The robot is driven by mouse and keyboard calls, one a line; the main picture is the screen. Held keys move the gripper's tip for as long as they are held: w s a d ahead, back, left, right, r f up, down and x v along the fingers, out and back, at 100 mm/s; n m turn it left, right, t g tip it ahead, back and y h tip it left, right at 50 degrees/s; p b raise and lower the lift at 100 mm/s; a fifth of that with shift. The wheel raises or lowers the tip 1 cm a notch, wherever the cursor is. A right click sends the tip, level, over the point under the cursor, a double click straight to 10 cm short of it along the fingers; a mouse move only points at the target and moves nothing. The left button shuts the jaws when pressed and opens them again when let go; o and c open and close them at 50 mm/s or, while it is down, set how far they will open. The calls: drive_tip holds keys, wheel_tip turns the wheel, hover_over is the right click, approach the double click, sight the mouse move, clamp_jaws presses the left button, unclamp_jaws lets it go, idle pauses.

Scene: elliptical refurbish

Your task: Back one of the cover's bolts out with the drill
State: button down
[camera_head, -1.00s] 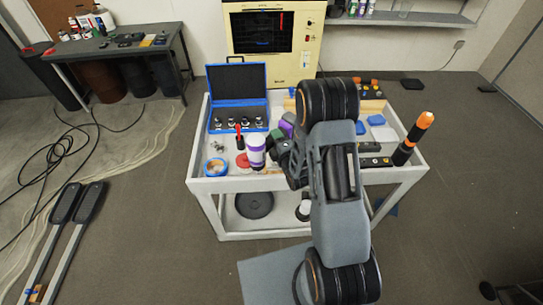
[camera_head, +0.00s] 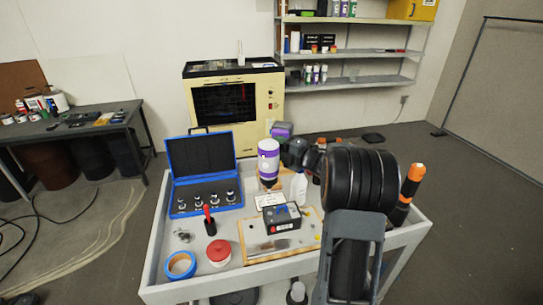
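My gripper (camera_head: 291,151) holds the purple-and-white drill (camera_head: 268,158) in the air over the cart. I cannot make out the cover's edges or single bolts at this size.
The white cart (camera_head: 152,278) carries an open blue case (camera_head: 205,158) of several bits, a red-handled tool (camera_head: 209,220), a red round container (camera_head: 219,252), blue tape (camera_head: 180,265) and a white bottle (camera_head: 299,187). An orange-and-black cylinder (camera_head: 406,194) stands at the right. A cream machine (camera_head: 235,104) stands behind.

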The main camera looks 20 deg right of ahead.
wheel_tip(320, 180, down, 8)
drive_tip(key=b, duration=0.5)
idle(0.5)
drive_tip(key=shift+s+b, duration=0.1)
drive_tip(key=shift+b, duration=0.4)
drive_tip(key=shift+d+r, duration=0.1)
drive_tip(key=shift+r, duration=0.15)
idle(0.7)
wheel_tip(320, 180, up, 3)
drive_tip(key=shift+f+p, duration=0.1)
drive_tip(key=shift+p, duration=0.25)
idle(0.3)
